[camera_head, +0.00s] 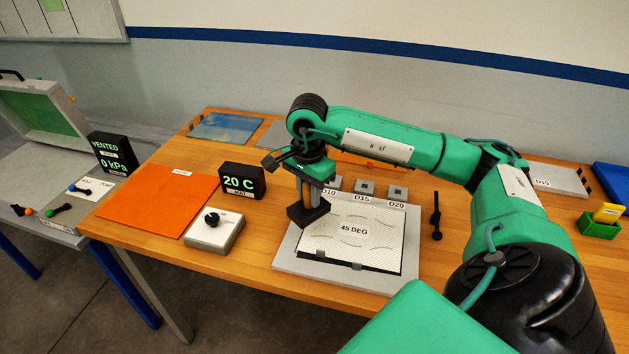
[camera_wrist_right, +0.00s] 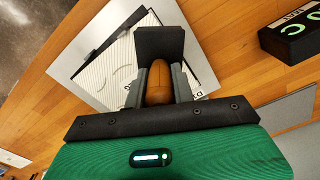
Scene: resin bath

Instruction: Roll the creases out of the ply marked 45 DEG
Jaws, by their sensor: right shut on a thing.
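The white ply marked 45 DEG (camera_head: 370,243) lies on a light grey board (camera_head: 345,281), with several curved crease lines on its face. It also shows in the right wrist view (camera_wrist_right: 118,70), partly covered by my gripper. My right gripper (camera_head: 314,191) is at the ply's back left corner, pointing down. It is shut on the brown wooden handle (camera_wrist_right: 158,84) of a tool with a dark block-like head (camera_wrist_right: 160,43). In the head view the dark head (camera_head: 306,214) is at the ply's left edge; I cannot tell whether it touches. My left gripper is not in view.
An orange mat (camera_head: 155,200), a 20 C display (camera_head: 242,181) and a box with a black knob (camera_head: 214,234) lie left of the board. Small grey blocks (camera_head: 364,188) stand behind the ply. A black tool (camera_head: 436,216) lies to its right.

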